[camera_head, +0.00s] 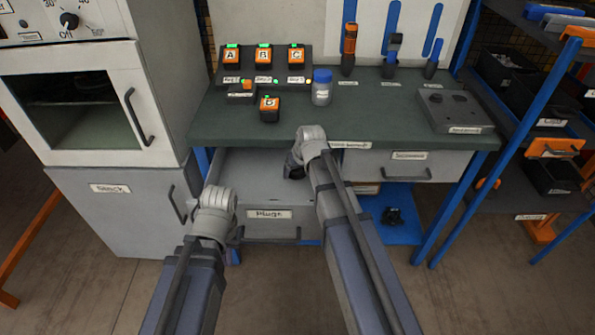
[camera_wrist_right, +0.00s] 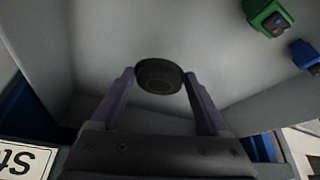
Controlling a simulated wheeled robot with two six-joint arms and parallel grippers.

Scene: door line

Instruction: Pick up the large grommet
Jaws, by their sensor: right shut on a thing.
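The large grommet (camera_wrist_right: 159,76), a dark round ring, sits between the fingertips of my right gripper (camera_wrist_right: 160,84) in the right wrist view. The gripper is shut on it, with a pale drawer surface behind. In the head view my right gripper (camera_head: 294,170) is at the open drawer (camera_head: 262,187) under the bench; the grommet cannot be made out there. My left wrist (camera_head: 215,208) is left of that drawer; its fingers are hidden from the head camera.
Green (camera_wrist_right: 268,17) and blue (camera_wrist_right: 304,54) pieces show beside the grommet in the right wrist view. The bench (camera_head: 370,120) holds orange-black modules (camera_head: 269,108), a blue-capped jar (camera_head: 321,88) and a grey block (camera_head: 455,112). A cabinet (camera_head: 123,208) stands left, a shelf rack (camera_head: 520,150) right.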

